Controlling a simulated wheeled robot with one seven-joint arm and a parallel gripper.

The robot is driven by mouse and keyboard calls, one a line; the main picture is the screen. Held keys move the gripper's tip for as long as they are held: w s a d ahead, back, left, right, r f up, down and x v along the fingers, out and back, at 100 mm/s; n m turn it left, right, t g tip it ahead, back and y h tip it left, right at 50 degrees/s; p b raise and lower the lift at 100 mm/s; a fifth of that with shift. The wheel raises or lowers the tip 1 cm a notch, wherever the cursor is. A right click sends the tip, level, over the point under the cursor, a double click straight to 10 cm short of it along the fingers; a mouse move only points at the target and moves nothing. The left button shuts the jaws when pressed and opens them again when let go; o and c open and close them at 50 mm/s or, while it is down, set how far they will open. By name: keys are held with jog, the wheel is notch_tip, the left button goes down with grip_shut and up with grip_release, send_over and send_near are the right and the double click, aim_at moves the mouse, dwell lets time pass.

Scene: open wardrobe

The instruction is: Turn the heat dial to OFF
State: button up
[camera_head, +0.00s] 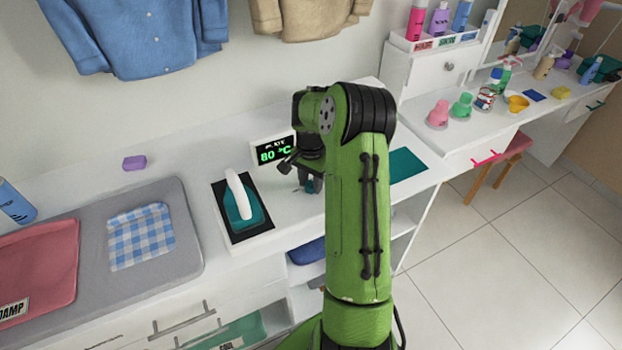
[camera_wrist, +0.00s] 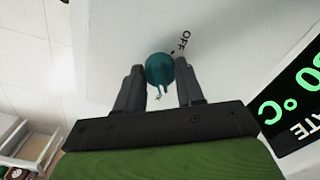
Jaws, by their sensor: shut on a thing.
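The heat dial (camera_wrist: 160,69) is a round teal knob on the white counter, seen in the wrist view. The printed OFF mark (camera_wrist: 183,41) lies just beyond it, up and to the right. My gripper (camera_wrist: 161,78) is shut on the dial, one dark finger on each side. A teal bar shows on the dial's near side, between the fingers. In the head view my arm hides most of the gripper (camera_head: 309,186), and a bit of teal shows at the fingertips. The display (camera_head: 275,150) behind reads 80 °C; it also shows at the right in the wrist view (camera_wrist: 291,97).
A teal and white iron (camera_head: 241,207) stands on a black pad left of my gripper. A grey mat (camera_head: 189,240) with a checked cloth (camera_head: 141,236) lies farther left. A teal mat (camera_head: 408,164) lies right of my arm.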

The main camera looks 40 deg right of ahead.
jog(key=n+p, duration=0.1)
jog(key=n, duration=0.2)
jog(key=shift+r+n, duration=0.1)
jog(key=shift+n, duration=0.3)
jog(key=n, duration=0.3)
jog(key=shift+n+p, duration=0.3)
jog(key=shift+p, duration=0.05)
jog(key=n, duration=0.3)
jog(key=shift+n, duration=0.3)
jog(key=n, duration=0.4)
jog(key=shift+n, duration=0.3)
jog(key=n, duration=0.5)
jog(key=shift+n, duration=2.5)
jog(key=o, duration=1)
